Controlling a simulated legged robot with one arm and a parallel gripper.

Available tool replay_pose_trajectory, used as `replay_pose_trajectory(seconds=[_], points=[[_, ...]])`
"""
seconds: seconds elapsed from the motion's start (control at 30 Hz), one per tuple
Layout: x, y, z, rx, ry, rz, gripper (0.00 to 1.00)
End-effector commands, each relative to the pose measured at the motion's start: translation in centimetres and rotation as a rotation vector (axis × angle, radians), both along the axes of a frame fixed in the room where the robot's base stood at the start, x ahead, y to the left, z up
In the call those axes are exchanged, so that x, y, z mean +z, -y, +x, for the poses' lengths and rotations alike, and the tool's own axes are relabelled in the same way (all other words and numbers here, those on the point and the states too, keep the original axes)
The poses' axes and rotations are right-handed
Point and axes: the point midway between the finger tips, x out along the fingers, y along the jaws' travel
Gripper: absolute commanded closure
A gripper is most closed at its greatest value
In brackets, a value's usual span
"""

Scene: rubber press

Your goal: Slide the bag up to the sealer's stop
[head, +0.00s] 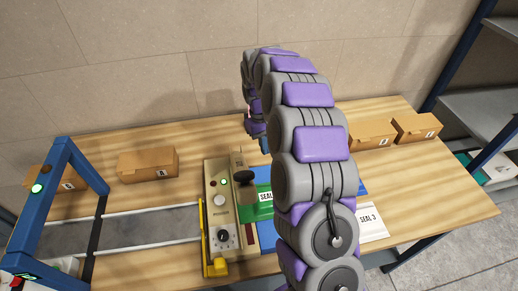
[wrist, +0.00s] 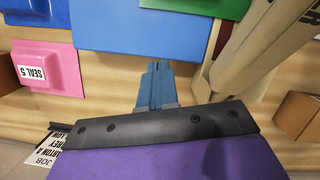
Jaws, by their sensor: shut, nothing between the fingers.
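The beige sealer (head: 220,215) stands mid-table in the head view, with a black knob and a yellow side part; a beige body, probably the sealer, shows at right in the wrist view (wrist: 262,45). A green bag (head: 256,213) with a partly hidden SEAL label lies against its right side. My gripper (wrist: 154,66) is shut and empty, its blue fingers pointing at a flat blue piece (wrist: 145,30); whether they touch it I cannot tell. A pink bag (wrist: 50,65) labelled SEAL 5 lies left of it. My arm hides much of the work area and the stop.
A blue-framed conveyor (head: 140,232) is at left. Cardboard boxes stand on the table at left (head: 148,165) and at right (head: 372,135). Shelving (head: 485,110) is at far right.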

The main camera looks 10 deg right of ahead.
Motion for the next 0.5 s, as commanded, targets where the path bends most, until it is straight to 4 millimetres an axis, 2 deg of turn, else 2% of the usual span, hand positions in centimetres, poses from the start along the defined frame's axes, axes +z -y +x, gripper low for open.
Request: replay_pose_trajectory(seconds=[0.03, 0.33, 0.5], points=[[-1.2, -0.2, -0.3, 0.001, -0.006, -0.002, 1.0], [-7.1, -1.3, -1.7, 0.002, -0.004, -0.018, 1.0], [-7.1, -0.1, -3.7, 0.002, -0.007, -0.01, 1.0]])
